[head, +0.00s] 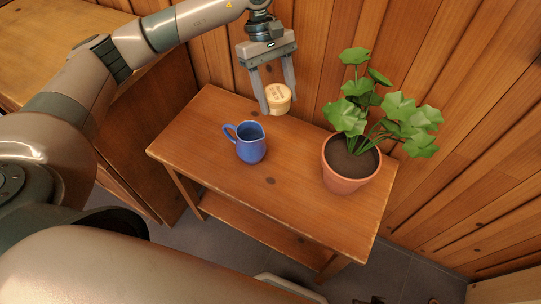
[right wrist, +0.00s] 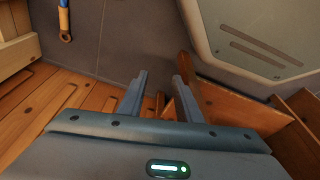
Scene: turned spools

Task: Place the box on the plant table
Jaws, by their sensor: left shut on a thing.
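A small round, cream-coloured box (head: 278,99) with faint marks on its lid is between the fingers of my left gripper (head: 278,103). My left gripper is shut on it, over the back edge of the plant table. I cannot tell whether the box touches the tabletop. The wooden plant table (head: 215,160) stands against the plank wall and carries a blue mug and a potted plant. My right gripper (right wrist: 160,85) shows in the right wrist view with its two fingers apart and nothing between them.
The blue mug (head: 251,143) stands left of the middle of the table. The plant in its terracotta pot (head: 350,178) stands at the right, its leaves spreading outward. The front middle of the tabletop is bare. A wooden cabinet (head: 150,130) is at the left.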

